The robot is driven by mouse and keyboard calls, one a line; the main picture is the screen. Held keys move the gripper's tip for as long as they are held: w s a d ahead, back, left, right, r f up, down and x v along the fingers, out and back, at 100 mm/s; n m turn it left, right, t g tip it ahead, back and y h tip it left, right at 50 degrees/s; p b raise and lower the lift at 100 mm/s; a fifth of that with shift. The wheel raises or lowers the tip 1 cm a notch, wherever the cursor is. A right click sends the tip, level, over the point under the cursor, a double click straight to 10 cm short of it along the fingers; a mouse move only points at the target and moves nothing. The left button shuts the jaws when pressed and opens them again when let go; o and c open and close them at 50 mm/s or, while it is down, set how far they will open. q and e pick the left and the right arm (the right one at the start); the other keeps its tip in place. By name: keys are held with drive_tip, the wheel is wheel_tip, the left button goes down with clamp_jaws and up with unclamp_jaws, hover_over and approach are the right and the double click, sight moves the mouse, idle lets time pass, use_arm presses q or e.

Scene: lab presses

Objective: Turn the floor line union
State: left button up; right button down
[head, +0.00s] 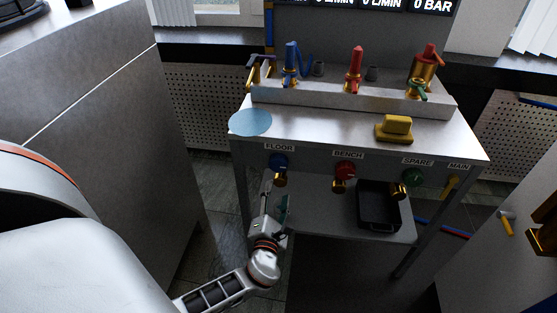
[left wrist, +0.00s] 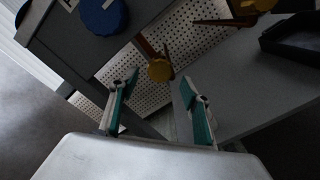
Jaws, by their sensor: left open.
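The FLOOR label (head: 280,147) is on the front of the metal bench. Below it is a blue knob (head: 278,160) with a brass union (head: 281,180) hanging under it. In the left wrist view the blue knob (left wrist: 103,15) is at the top left, and the brass union (left wrist: 160,69) is at the middle, ahead of the fingers. My left gripper (head: 275,197) is just below the union. Its teal-padded fingers (left wrist: 157,92) are spread, with nothing between them. The union appears just beyond the fingertips, apart from them. My right gripper is not in view.
A red knob (head: 345,171) under BENCH and a green knob (head: 412,177) under SPARE are to the right. A black tray (head: 373,212) stands on the lower shelf (head: 330,222). A grey cabinet (head: 85,110) is at left. Taps and a yellow block (head: 395,128) are on the bench.

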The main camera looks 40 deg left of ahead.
use_arm(q)
drive_tip(key=shift+v, duration=1.7)
